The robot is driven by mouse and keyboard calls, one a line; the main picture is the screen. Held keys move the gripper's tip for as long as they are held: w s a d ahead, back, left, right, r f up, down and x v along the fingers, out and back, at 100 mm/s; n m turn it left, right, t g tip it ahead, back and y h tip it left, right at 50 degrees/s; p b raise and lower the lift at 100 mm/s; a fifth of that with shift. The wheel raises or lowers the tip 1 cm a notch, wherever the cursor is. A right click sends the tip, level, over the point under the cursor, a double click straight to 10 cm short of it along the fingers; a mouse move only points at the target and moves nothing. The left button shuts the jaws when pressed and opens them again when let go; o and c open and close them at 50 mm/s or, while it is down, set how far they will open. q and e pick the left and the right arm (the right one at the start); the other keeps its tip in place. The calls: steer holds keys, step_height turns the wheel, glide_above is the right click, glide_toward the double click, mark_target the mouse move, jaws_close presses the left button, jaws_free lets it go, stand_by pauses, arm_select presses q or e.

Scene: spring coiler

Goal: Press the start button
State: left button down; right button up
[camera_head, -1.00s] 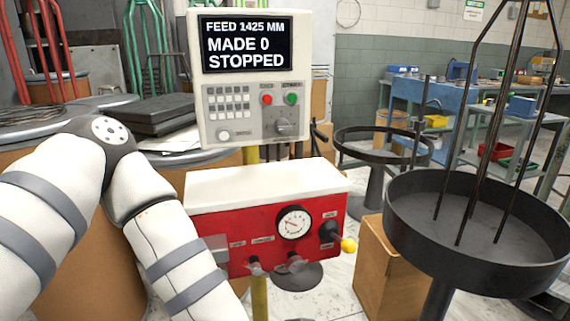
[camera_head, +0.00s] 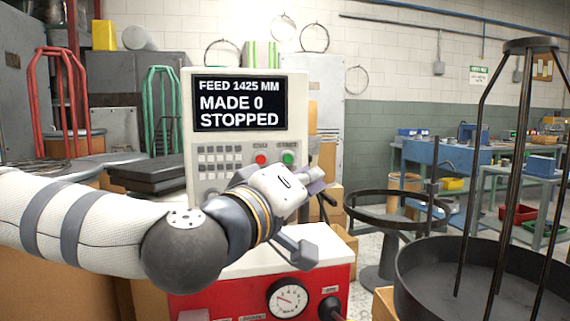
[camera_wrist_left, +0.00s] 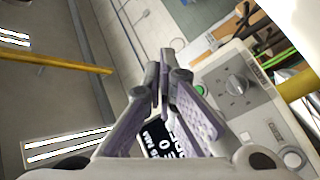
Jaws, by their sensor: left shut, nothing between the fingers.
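The grey control panel (camera_head: 237,145) stands in the middle of the head view. Its screen (camera_head: 238,103) reads FEED 1425 MM, MADE 0, STOPPED. The green start button (camera_head: 288,158) is on the panel's right side, beside a red button (camera_head: 261,160). My left gripper (camera_head: 316,180) is shut and empty, in front of the panel's lower right, just below and right of the green button in the picture. In the left wrist view the green button (camera_wrist_left: 201,90) shows right beside the shut fingers (camera_wrist_left: 165,78). I cannot tell whether they touch. My right gripper is not in view.
Below the panel is a red box with a gauge (camera_head: 287,299). A black round tray (camera_head: 430,290) with upright rods stands at the right. A dark ring stand (camera_head: 385,212) is behind. In the left wrist view a grey dial (camera_wrist_left: 236,86) lies right of the fingers.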

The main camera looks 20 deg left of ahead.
mark_target(288, 158)
arm_select(q)
steer(key=shift+a, duration=0.1)
steer(key=shift+w+a+b, duration=0.2)
steer(key=shift+w+a, duration=0.6)
steer(key=shift+w, duration=0.4)
steer(key=shift+w+a+b, duration=0.2)
steer(key=shift+w+a, duration=0.6)
steer(key=shift+w, duration=0.4)
steer(key=shift+w+a+b, duration=0.2)
steer(key=shift+w+a, duration=0.6)
steer(key=shift+w, duration=0.4)
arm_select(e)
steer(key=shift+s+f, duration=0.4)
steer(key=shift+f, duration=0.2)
arm_select(q)
steer(key=shift+w, duration=0.1)
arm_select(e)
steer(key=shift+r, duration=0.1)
arm_select(q)
steer(key=shift+w+a+r, duration=0.1)
steer(key=shift+w+a, duration=0.05)
steer(key=shift+w, duration=0.1)
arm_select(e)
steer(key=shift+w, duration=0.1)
